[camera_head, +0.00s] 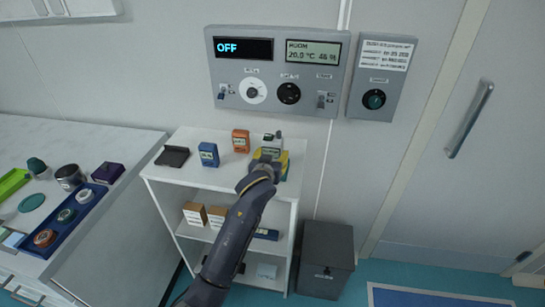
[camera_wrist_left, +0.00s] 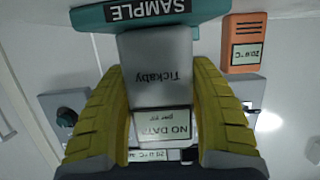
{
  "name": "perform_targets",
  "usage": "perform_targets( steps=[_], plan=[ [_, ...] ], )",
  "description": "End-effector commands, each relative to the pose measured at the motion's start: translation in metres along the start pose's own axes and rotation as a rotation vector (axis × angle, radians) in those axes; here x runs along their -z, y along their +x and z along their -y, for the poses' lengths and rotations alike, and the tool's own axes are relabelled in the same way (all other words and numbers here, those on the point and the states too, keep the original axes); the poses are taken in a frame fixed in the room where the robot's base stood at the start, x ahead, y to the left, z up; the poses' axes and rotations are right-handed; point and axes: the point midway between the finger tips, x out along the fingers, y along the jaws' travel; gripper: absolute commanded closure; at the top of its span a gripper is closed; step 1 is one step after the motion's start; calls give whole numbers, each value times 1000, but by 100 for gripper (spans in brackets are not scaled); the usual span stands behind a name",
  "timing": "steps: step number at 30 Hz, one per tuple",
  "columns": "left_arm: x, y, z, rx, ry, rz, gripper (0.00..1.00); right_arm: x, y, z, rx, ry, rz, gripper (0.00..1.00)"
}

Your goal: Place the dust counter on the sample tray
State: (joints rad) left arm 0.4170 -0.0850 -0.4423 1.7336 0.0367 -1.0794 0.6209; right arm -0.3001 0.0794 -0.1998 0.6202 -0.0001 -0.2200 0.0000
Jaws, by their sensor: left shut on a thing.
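My left gripper (camera_head: 272,157) is at the right end of the white shelf unit's top. In the left wrist view its yellow fingers (camera_wrist_left: 160,105) are shut on the sides of a grey device (camera_wrist_left: 158,72) lettered "Tickaby", with a "NO DATA" screen. It appears to be the dust counter, though no label says so. In the head view the device (camera_head: 272,140) is partly hidden by the gripper. A teal piece (camera_wrist_left: 145,14) marked "SAMPLE" lies across its far end; I cannot tell whether it is part of the device.
An orange device (camera_head: 241,141), a blue device (camera_head: 209,154) and a flat black holder (camera_head: 173,156) stand on the shelf top. On the left bench, a blue tray (camera_head: 68,228) holds round pieces, and a green tray (camera_head: 14,183) lies behind. A grey bin (camera_head: 326,260) stands right.

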Motion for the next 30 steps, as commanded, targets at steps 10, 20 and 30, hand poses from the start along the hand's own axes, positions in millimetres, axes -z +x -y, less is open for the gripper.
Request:
perform_targets(
  steps=[10, 20, 30],
  plan=[
    [-2, 1, 0, 0, 0, 0, 29, 0, 0, 0, 0, 0, 0, 56],
    [-1, 0, 0, 0, 0, 0, 20, 0, 0, 0, 0, 0, 0, 56],
    [0, -32, -1, -2, -3, 0, 20, 0, 0, 0, 0, 0, 0, 56]
  ],
)
